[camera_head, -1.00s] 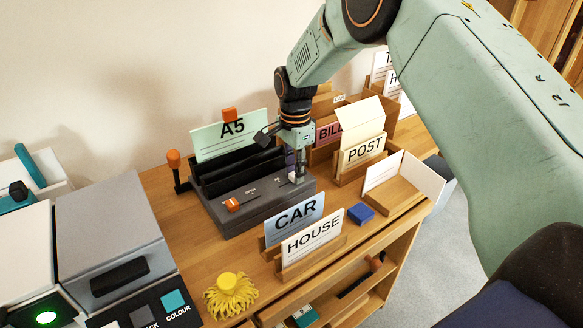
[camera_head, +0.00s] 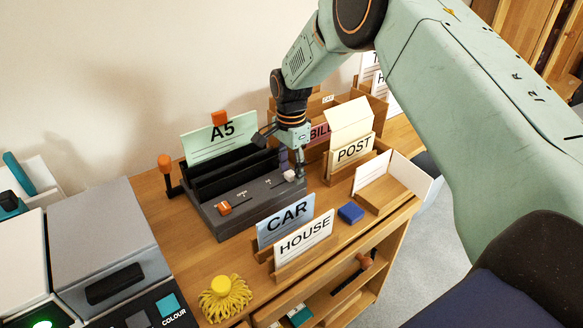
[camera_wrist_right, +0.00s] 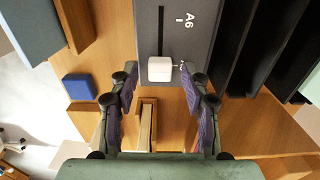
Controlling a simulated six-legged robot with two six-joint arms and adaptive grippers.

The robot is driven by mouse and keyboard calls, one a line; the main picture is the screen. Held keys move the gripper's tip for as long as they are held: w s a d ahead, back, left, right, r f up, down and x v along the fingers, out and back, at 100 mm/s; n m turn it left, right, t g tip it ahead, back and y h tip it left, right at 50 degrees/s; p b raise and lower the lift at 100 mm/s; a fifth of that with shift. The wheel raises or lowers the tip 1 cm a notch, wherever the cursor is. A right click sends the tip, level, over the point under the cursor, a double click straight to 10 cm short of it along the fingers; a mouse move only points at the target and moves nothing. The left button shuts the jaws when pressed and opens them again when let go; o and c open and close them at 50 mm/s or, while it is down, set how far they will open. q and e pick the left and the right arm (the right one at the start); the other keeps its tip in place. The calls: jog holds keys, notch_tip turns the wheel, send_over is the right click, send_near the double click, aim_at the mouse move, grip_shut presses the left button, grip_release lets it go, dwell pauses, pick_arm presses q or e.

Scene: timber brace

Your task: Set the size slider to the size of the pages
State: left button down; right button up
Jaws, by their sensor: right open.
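The dark grey page machine (camera_head: 250,200) stands on the wooden desk, with green pages (camera_head: 220,138) marked A5 upright in it. Its size slider has a white knob (camera_head: 289,175) at the right end of its slot. In the right wrist view the white knob (camera_wrist_right: 160,68) sits at the lower end of the dark slot, below the A6 mark (camera_wrist_right: 187,20). A small white mark beside the knob is partly hidden. My right gripper (camera_head: 291,163) is open, pointing down at the knob; in the wrist view its fingers (camera_wrist_right: 160,76) are on either side. Contact cannot be told.
An orange knob (camera_head: 224,208) is at the machine's front left, and an orange-topped lever (camera_head: 165,162) at its left side. CAR (camera_head: 287,218) and HOUSE (camera_head: 303,240) cards stand in front. A blue block (camera_head: 351,212) and POST holder (camera_head: 352,152) are to the right.

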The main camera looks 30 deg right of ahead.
aim_at(291, 172)
jog(key=shift+d+r, duration=0.15)
jog(key=shift+r, duration=0.25)
notch_tip(291, 172, up, 11)
jog(key=shift+a+r, duration=0.15)
jog(key=shift+a, duration=0.05)
jog(key=shift+d, duration=0.1)
